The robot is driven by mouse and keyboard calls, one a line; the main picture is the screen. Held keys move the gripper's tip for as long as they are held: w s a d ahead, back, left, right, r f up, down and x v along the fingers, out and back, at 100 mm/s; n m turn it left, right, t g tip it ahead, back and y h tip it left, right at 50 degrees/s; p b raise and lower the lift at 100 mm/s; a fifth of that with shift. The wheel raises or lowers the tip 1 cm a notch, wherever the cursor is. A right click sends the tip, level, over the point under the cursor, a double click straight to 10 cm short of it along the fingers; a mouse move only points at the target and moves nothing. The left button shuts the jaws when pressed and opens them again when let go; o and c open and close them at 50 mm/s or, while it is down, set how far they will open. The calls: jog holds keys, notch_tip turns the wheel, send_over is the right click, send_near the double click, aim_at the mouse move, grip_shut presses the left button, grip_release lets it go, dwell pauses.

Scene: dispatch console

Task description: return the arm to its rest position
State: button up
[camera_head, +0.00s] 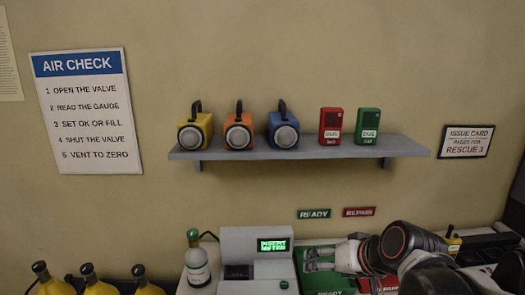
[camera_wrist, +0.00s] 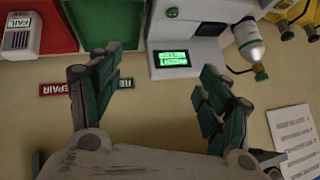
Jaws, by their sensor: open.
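My arm reaches in from the lower right of the head view. My gripper (camera_head: 312,258) points left over the green READY area (camera_head: 325,281), beside the grey console unit (camera_head: 255,243). In the wrist view my gripper (camera_wrist: 160,82) has its two green-padded fingers spread wide apart, with nothing between them. The console's lit green screen (camera_wrist: 174,59) shows beyond the gap between the fingers. The exact height of the gripper above the counter is hard to tell.
A white cylinder with a green cap (camera_head: 197,262) stands left of the console. Yellow cylinders (camera_head: 95,284) stand further left. A wall shelf (camera_head: 300,149) carries lamps and red and green boxes. A FAIL-marked device (camera_wrist: 20,37) lies by the red area (camera_wrist: 56,28).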

jog(key=s+d+f+h+b, duration=0.1)
jog(key=s+d+h, duration=0.2)
jog(key=s, duration=1)
jog(key=shift+d+f+g+b, duration=0.2)
jog(key=shift+f+g+b, duration=0.1)
jog(key=shift+f+b, duration=0.1)
